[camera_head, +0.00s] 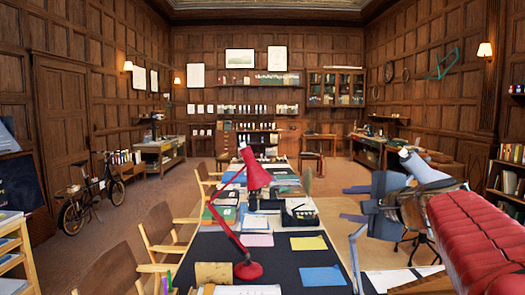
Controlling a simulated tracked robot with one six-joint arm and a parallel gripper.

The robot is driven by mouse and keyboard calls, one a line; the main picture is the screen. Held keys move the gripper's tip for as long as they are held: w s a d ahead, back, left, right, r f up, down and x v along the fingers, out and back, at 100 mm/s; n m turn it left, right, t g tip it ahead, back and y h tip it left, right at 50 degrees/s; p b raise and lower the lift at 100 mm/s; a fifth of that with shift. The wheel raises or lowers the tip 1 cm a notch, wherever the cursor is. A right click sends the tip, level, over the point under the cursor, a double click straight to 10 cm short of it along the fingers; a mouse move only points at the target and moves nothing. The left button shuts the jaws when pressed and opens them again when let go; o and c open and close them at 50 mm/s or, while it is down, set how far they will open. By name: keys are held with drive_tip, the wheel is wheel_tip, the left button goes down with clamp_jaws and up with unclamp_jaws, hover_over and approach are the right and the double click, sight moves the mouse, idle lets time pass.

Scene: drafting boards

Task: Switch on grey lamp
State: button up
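A light grey lamp head (424,170), with a small cap at its upper left, shows at the right, just above and behind my gripper in the picture. Its stand and base are mostly hidden by my arm, and I cannot see its switch or tell whether it is lit. My gripper (350,203) points left, with its two blue-grey fingers apart and nothing visible between them. It appears close to the lamp head, but I cannot tell whether they touch. A red lamp (257,178) of similar shape stands on the long central table (279,272).
Papers, books and a paper roll (213,273) lie on the central table. Wooden chairs (160,232) line its left side. A bicycle (90,193) stands by the left wall. A shelf (508,180) stands at the right edge. Carpet is clear between the bicycle and the chairs.

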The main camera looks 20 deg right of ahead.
drive_tip(key=d+r+m+t+h, duration=0.15)
drive_tip(key=d+r+m, duration=0.25)
drive_tip(key=d, duration=0.5)
drive_tip(key=m+t+h, duration=0.1)
drive_tip(key=m+h, duration=0.3)
drive_tip(key=m, duration=0.1)
approach(403, 153)
drive_tip(key=v, duration=0.3)
drive_tip(key=shift+s+a+r, duration=0.1)
drive_tip(key=shift+s, duration=0.05)
drive_tip(key=x, duration=1.4)
drive_tip(key=shift+c, duration=0.5)
clamp_jaws()
